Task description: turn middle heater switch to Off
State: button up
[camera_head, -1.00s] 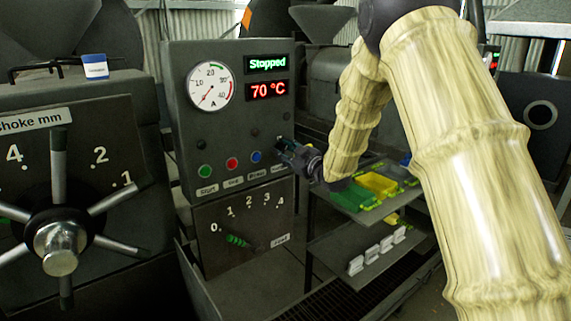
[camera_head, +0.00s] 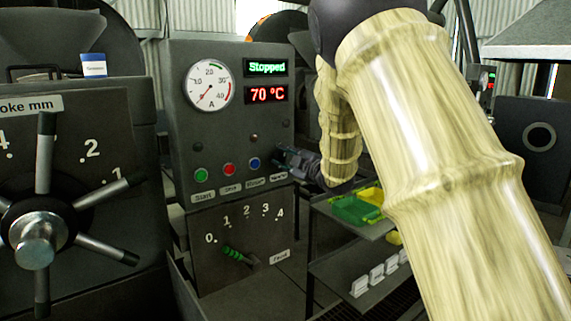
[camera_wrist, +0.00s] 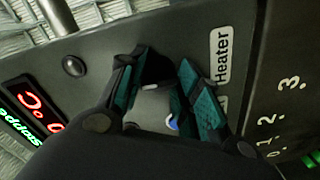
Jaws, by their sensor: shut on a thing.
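The dark control panel (camera_head: 185,130) stands upright in the middle of the head view. Its heater switch is hidden behind my gripper (camera_head: 281,156), at the right end of the button row. The Heater label (camera_wrist: 221,54) shows beside the fingers in the wrist view, and the label (camera_head: 278,177) is just below my gripper in the head view. My gripper (camera_wrist: 166,66) has its teal-padded fingertips at the panel face, shut on the heater switch. The switch's own position cannot be made out.
Green (camera_head: 201,174), red (camera_head: 228,169) and blue (camera_head: 254,163) buttons sit left of my gripper. The display (camera_head: 267,94) reads 70 °C, with Stopped above. A green-handled feed lever (camera_head: 236,254) is below. A shelf with green (camera_head: 352,209) and yellow bins stands right.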

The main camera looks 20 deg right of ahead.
jog(key=shift+f, duration=0.1)
dwell(0.3)
jog(key=o, duration=1)
jog(key=shift+o, duration=0.2)
jog(key=v, duration=1.2)
